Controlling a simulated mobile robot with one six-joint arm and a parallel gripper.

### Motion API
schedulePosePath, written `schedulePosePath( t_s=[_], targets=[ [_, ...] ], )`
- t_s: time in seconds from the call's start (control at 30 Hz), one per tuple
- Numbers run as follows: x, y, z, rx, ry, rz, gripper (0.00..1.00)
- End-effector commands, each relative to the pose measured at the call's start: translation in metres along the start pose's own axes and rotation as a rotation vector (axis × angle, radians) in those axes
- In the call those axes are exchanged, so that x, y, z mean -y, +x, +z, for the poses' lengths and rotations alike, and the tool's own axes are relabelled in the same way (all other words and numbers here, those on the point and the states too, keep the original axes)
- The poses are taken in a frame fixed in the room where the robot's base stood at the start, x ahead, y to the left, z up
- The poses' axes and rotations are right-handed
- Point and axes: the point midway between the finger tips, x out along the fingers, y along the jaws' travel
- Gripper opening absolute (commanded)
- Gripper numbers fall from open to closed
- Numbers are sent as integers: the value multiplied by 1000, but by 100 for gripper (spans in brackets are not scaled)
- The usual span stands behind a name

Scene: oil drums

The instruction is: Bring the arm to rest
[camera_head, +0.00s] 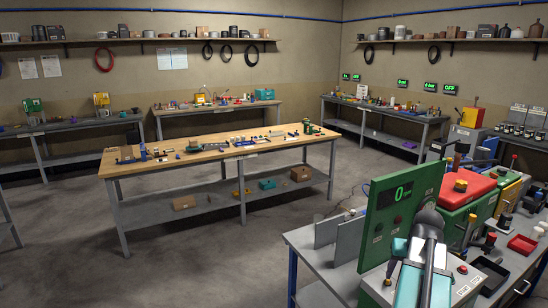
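My arm (425,265) comes up from the bottom edge at the right, grey with light teal parts. Its upper end reaches in front of a green panel (377,235) that shows "0" on a dark display. My gripper's fingers cannot be made out, so whether it is open or shut does not show. I see nothing clearly held by the arm.
A grey bench (310,238) at the right carries the green panel, a red-topped green machine (468,187) and red (522,244) and black trays. A wooden-topped workbench (205,152) with small tools stands mid-room. The floor (60,235) at left is clear.

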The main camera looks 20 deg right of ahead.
Motion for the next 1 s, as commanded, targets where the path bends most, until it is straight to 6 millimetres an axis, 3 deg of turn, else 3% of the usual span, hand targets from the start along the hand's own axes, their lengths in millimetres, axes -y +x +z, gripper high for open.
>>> schedulePosePath(
  t_s=[0.1,0.47,0.77,1.0],
  targets=[
    [40,22,4,21,-46,-15,59],
    [149,78,30,80,-172,-48,59],
    [234,118,70,128,-282,-66,59],
    [297,146,111,165,-372,-76,59]
  ],
)
